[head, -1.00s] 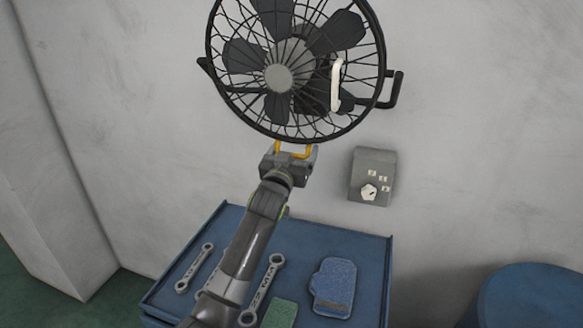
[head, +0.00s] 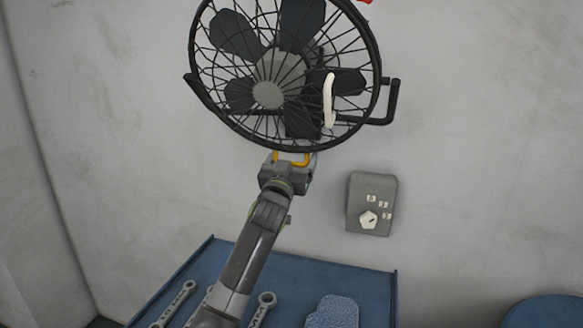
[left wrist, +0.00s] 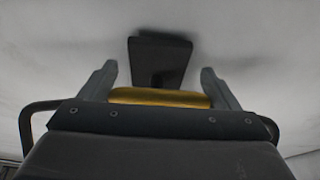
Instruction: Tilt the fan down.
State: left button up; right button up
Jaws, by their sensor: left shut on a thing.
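The black wall fan (head: 268,94) with its round wire cage and grey hub fills the top middle of the head view. A yellow handle (head: 292,158) hangs at the cage's lower rim. My left gripper (head: 290,164) is just below the fan and shut on this handle. In the left wrist view the yellow handle's bar (left wrist: 160,98) lies across between the two fingers. A dark block, seemingly part of the fan's mount, shows behind it. My right gripper is in neither view.
A grey control box (head: 371,204) with a white knob is on the wall at right. Below is a blue table (head: 300,270) with wrenches (head: 174,304) and a blue cloth-like item (head: 333,312). A blue round object (head: 548,312) stands at lower right.

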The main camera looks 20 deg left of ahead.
pick_arm(q)
jog(key=shift+r, duration=0.35)
jog(key=o, duration=1.1)
jog(key=shift+d+f, duration=0.1)
jog(key=shift+d, duration=0.05)
jog(key=shift+f, duration=0.1)
jog(key=b+v, duration=0.2)
jog(key=v, duration=1.5)
jog(key=shift+b, duration=0.3)
jog(key=shift+s+f, duration=0.1)
